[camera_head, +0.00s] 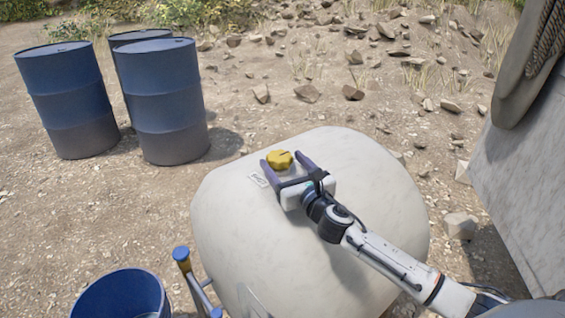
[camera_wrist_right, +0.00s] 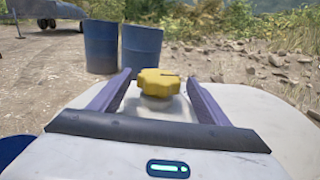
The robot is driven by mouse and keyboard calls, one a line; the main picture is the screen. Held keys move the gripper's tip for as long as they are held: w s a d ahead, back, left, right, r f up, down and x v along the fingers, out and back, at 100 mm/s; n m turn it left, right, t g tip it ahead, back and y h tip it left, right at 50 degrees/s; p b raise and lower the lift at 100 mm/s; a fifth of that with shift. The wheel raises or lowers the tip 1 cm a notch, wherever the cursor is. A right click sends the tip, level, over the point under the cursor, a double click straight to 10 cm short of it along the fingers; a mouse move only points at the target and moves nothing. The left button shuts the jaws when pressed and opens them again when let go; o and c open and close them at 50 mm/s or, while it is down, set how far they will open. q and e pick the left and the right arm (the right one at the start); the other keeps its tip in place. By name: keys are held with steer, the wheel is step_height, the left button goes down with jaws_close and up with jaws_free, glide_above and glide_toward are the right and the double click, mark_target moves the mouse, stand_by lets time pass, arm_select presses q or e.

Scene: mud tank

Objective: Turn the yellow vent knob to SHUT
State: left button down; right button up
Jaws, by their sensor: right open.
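The yellow vent knob (camera_head: 279,160) sits on top of the white tank (camera_head: 235,215). In the right wrist view the knob (camera_wrist_right: 159,82) is lobed, with a small dark mark on its top right, and stands on a pale neck. My right gripper (camera_head: 276,160) is open, with one purple finger on each side of the knob. In the right wrist view the fingers (camera_wrist_right: 160,85) show gaps to the knob on both sides. A small label (camera_head: 258,180) lies on the tank left of the knob; its writing is too small to read. My left gripper does not show.
Several blue barrels (camera_head: 166,100) stand at the back left. A blue open bucket (camera_head: 120,296) is at the lower left, beside a blue-and-brass pipe fitting (camera_head: 183,262) near the tank. A large grey surface (camera_head: 530,170) rises at the right. Rocks lie behind the tank.

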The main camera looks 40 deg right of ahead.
steer(key=shift+w, duration=0.55)
steer(key=c, duration=1.1)
steer(key=shift+o, duration=0.2)
